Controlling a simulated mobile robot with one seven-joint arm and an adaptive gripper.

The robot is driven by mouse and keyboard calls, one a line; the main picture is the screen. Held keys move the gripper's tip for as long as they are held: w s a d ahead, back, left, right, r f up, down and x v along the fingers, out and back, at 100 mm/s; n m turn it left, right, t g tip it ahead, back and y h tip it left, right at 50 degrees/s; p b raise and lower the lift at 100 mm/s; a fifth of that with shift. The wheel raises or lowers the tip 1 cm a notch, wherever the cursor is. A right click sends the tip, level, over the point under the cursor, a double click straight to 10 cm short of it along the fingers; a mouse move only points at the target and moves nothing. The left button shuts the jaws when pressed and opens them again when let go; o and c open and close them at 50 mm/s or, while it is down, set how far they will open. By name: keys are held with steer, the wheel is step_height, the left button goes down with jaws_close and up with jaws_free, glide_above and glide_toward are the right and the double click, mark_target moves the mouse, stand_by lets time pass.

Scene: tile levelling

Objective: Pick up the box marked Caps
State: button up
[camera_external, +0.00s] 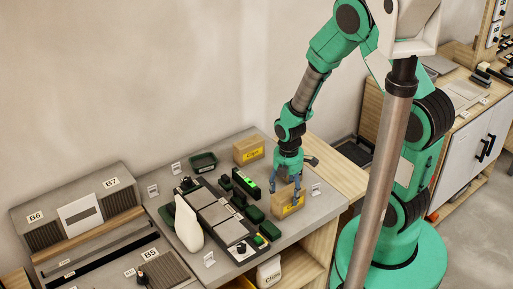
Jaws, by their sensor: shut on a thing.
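A small yellow-brown box (289,208) with a pale label is at the right part of the grey worktop. Its label is too small and partly covered to read surely. My gripper (285,190) points down over this box and is shut on it, with blue fingers at its sides. I cannot tell whether the box still touches the worktop. A similar yellow box (249,149) with a pale label stands at the back of the worktop, apart from my gripper; its label seems to read Clips.
Grey tiles (214,213) in a dark frame, a white bottle (187,224), a dark green tray (203,162) and several small dark green items lie left of my gripper. A grey bench marked B6 and B7 (80,207) stands at the left. Bare worktop (318,207) shows right of the held box.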

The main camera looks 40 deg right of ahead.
steer(key=shift+r, duration=0.45)
step_height(320, 180, up, 2)
steer(key=shift+r, duration=0.15)
steer(key=s+r, duration=0.1)
steer(key=s, duration=1.5)
steer(key=shift+d+r, duration=0.15)
steer(key=shift+d, duration=0.2)
